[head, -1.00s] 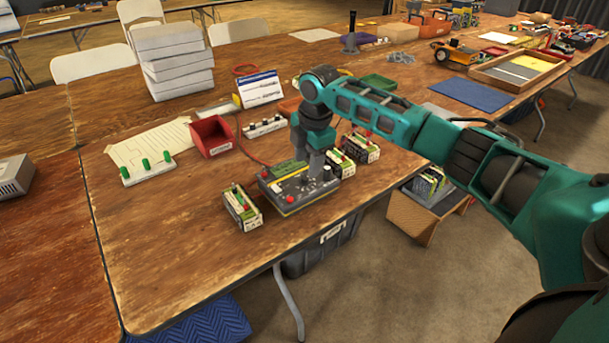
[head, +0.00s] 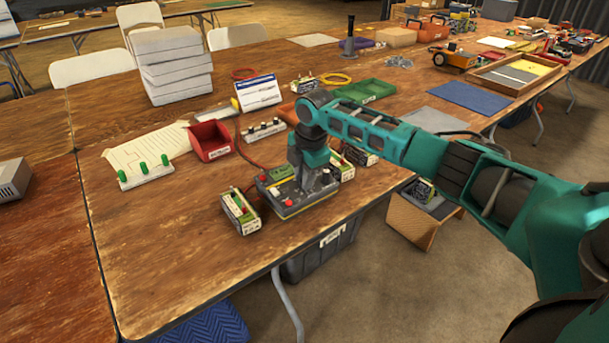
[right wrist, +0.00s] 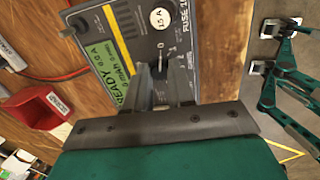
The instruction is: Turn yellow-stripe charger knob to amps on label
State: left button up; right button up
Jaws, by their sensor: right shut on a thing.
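The yellow-stripe charger (head: 290,208) is a dark box near the table's front edge, with red leads at its left. My right gripper (head: 317,186) points down over the charger's right part. In the right wrist view its fingers (right wrist: 160,78) are shut on the charger knob, which they mostly hide. The knob's setting cannot be read. My left gripper is not in view.
A battery pack (head: 241,212) stands close left of the charger. More packs (head: 360,156) stand behind its right side, partly hidden by my arm. A red bin (head: 209,141), a switch strip (head: 263,130) and a white-and-blue card (head: 258,91) stand behind. The table's front left is clear.

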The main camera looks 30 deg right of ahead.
grip_shut()
jog(key=m+p, duration=0.1)
jog(key=p, duration=0.1)
jog(key=shift+r+p, duration=0.25)
jog(key=shift+p, duration=0.1)
jog(key=m+p, duration=0.2)
jog(key=p, duration=0.1)
jog(key=shift+f+m+p, duration=0.1)
jog(key=shift+m+p, duration=0.5)
jog(key=shift+m, duration=0.1)
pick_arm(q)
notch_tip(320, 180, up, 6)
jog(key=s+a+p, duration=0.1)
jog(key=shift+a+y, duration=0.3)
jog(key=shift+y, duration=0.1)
pick_arm(e)
jog(key=shift+f+m, duration=0.15)
jog(key=shift+m, duration=0.65)
jog(key=o, duration=0.6)
grip_release()
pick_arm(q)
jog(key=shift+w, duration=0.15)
